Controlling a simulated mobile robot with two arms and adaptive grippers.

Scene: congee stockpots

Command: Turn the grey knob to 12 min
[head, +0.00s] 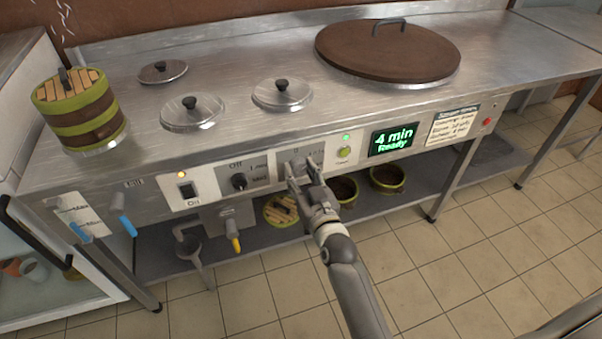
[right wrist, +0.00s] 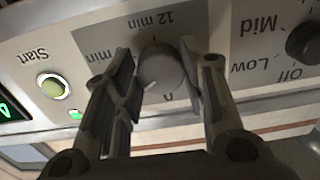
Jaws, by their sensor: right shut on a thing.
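The grey knob (right wrist: 161,68) sits on a grey label plate on the front panel. The right wrist view shows it upside down, with "12 min" printed at the knob's upper side and other part-hidden "min" marks around it. My right gripper (right wrist: 160,80) has one finger on each side of the knob and is shut on it. In the head view my right gripper (head: 304,172) covers most of the knob. I cannot tell for sure where the knob's pointer stands. The green display (head: 394,139) reads "4 min Ready". My left gripper is not in view.
A green start button (head: 344,153) is beside the grey knob. A black Off/Low/Mid knob (head: 239,181) and a rocker switch (head: 187,190) are on its other side. Lids and a green-banded pot (head: 77,112) are on the counter. Open floor lies in front.

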